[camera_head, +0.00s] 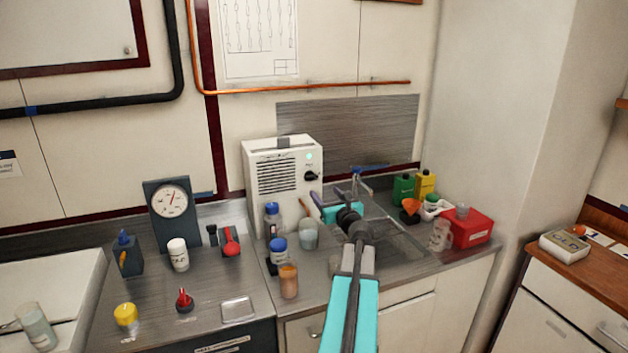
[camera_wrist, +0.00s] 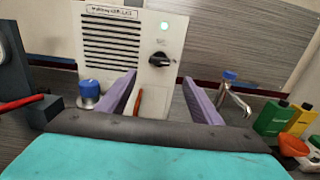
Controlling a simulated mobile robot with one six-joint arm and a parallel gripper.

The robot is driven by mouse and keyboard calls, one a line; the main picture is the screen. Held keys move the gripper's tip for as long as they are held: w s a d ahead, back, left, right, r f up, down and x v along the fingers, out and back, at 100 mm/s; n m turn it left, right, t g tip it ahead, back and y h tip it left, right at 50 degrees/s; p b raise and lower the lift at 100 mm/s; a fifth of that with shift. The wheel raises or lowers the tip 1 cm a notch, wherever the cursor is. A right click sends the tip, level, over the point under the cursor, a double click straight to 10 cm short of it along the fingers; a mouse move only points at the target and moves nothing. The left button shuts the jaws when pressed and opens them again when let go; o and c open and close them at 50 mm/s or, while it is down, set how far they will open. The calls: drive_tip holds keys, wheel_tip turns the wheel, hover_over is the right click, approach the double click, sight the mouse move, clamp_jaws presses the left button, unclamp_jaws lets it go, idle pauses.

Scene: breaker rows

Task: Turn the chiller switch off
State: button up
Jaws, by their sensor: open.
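The chiller is a white box (camera_head: 283,150) with a slotted vent, standing at the back of the steel counter; in the wrist view its front (camera_wrist: 140,22) fills the upper middle. Its switch is a black rotary knob (camera_head: 311,176), also in the wrist view (camera_wrist: 158,59), with its pointer roughly level. A green lamp (camera_wrist: 164,26) glows above the knob. My gripper (camera_head: 326,197) is open and empty in front of the chiller, just below the knob. Its purple fingers (camera_wrist: 159,80) point toward the front panel, one to each side of the knob in the wrist view; contact is not visible.
Bottles and a beaker (camera_head: 308,234) stand before the chiller. A sink with a tap (camera_head: 368,174) lies to its right, with green and yellow bottles (camera_head: 403,189) and a red box (camera_head: 471,228) beyond. A gauge (camera_head: 171,203) and a red-handled switch (camera_head: 229,242) stand left.

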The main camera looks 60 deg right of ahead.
sight(313, 179)
drive_tip(key=shift+p+x, duration=1.65)
drive_tip(key=shift+x, duration=4.55)
